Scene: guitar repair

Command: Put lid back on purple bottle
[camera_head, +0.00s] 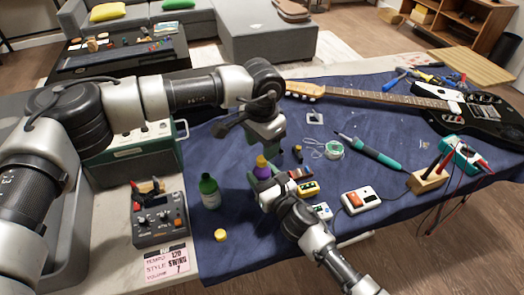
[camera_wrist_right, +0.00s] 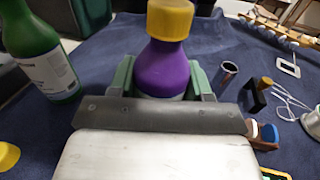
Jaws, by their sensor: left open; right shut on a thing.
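The purple bottle (camera_head: 263,172) stands upright on the blue cloth, and it also shows in the right wrist view (camera_wrist_right: 163,72). A yellow lid (camera_wrist_right: 170,18) sits on its top; I cannot tell how firmly it is seated. My right gripper (camera_wrist_right: 162,78) is shut on the bottle's body, with green fingers on both sides. In the head view this gripper (camera_head: 264,184) reaches in from the lower right. My left gripper (camera_head: 268,146) is open just above and behind the lid, pointing down. Another yellow lid (camera_head: 220,235) lies on the cloth at front left.
A green bottle (camera_head: 210,191) stands left of the purple one. A control box (camera_head: 159,218) is farther left. A black guitar (camera_head: 455,110) lies along the back. The front cloth has free room.

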